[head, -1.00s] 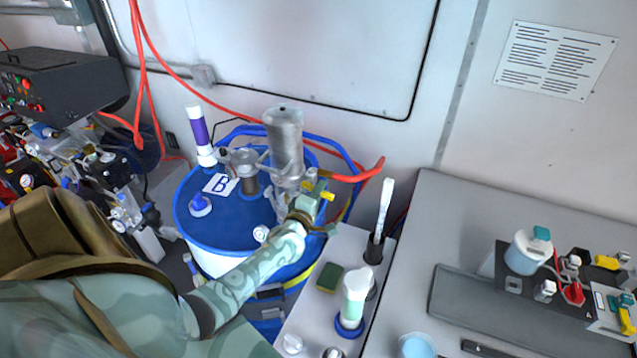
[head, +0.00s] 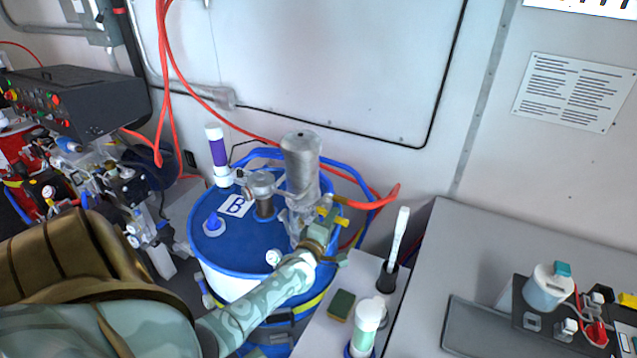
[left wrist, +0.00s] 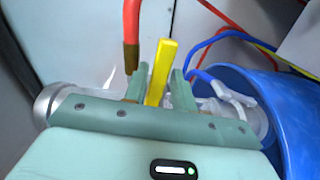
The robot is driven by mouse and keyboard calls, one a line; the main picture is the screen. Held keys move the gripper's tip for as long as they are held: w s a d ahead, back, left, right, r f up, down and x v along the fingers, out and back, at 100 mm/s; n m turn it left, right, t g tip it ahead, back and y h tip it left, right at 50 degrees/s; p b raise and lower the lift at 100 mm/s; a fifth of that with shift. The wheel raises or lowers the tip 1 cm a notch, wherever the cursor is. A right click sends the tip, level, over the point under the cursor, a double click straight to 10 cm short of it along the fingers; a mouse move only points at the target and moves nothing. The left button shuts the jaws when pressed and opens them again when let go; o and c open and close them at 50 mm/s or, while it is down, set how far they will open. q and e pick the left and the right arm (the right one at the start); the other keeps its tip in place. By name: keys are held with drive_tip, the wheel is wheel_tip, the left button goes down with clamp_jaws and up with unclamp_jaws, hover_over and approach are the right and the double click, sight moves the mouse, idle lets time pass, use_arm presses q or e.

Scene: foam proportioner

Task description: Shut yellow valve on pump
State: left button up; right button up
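The pump is a grey metal cylinder (head: 302,165) on the blue drum marked B (head: 238,240). A yellow valve handle (head: 342,222) shows on its right side, just beyond my left gripper (head: 326,236). In the left wrist view the yellow handle (left wrist: 160,72) stands slightly tilted between the two green fingers of my left gripper (left wrist: 159,90). The fingers are apart, one on each side of it, with a narrow gap visible by the right finger. Contact on the left side is unclear. The valve body is hidden behind the gripper. My right gripper is not in view.
A red hose (head: 372,201) leaves the pump to the right, with blue hoses behind. A white-and-purple tube (head: 217,155) stands on the drum. A shelf at right holds a brush (head: 397,235), a sponge (head: 341,305) and a bottle (head: 366,325).

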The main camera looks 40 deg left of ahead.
use_arm(q)
drive_tip(key=v, duration=1.5)
drive_tip(key=shift+s+r, duration=0.1)
drive_tip(key=shift+c, duration=0.3)
